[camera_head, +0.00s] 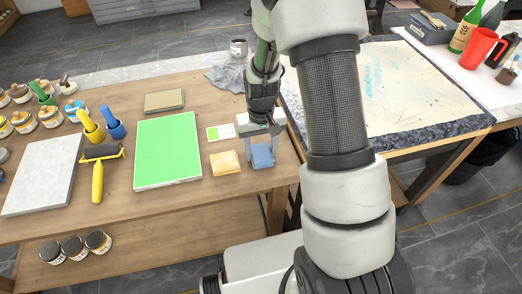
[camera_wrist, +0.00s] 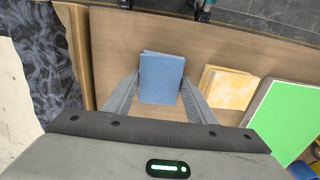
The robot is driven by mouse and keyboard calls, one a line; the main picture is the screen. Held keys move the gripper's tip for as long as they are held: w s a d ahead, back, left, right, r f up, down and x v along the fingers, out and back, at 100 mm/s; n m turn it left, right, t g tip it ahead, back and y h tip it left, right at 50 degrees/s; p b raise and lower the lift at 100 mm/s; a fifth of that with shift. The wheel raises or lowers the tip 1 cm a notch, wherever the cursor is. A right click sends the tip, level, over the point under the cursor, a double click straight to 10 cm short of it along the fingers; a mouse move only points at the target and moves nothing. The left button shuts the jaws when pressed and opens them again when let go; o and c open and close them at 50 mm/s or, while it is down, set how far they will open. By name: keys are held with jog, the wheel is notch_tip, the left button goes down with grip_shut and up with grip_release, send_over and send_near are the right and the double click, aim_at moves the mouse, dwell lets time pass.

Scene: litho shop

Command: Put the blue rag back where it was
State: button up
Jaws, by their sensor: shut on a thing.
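The blue rag (camera_head: 262,157) is a small folded, flat square near the right front of the wooden table (camera_head: 225,200). My gripper (camera_head: 261,149) points down over it, with its two fingers on either side. In the wrist view the blue rag (camera_wrist: 161,78) sits between the fingertips of my gripper (camera_wrist: 160,88), which is shut on it. I cannot tell whether the rag touches the tabletop or hangs just above it. A yellow folded rag (camera_head: 225,162) lies just left of it, also visible in the wrist view (camera_wrist: 229,88).
A green panel (camera_head: 168,150), a small card (camera_head: 220,132) and a brayer (camera_head: 98,155) lie to the left. A crumpled grey cloth (camera_head: 228,78) and a can (camera_head: 238,47) are behind. A pale-topped press table (camera_head: 400,95) stands right. Bare wood lies along the front edge.

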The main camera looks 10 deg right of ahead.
jog(key=shift+f, duration=0.15)
jog(key=o, duration=1.1)
